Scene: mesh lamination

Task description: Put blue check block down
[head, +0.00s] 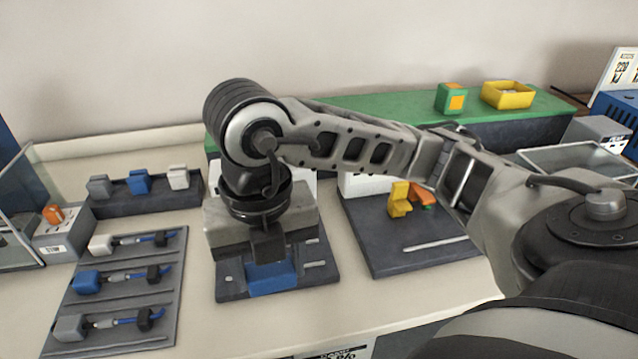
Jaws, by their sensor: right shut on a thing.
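My right arm reaches in from the right and its gripper (268,248) points down over a dark plate (318,272) in the middle of the bench. The gripper is shut on a blue block (272,282), which shows just below the fingers, low over or on the plate. I cannot tell whether the block touches the plate. The gripper hides the block's upper part. My left gripper is not in view.
A rack (150,200) with grey, blue and white blocks stands at the left. A tray (120,290) of several tools lies before it. A dark board (385,255) with yellow and orange pieces (399,203) is to the right. A green surface (390,106) lies behind.

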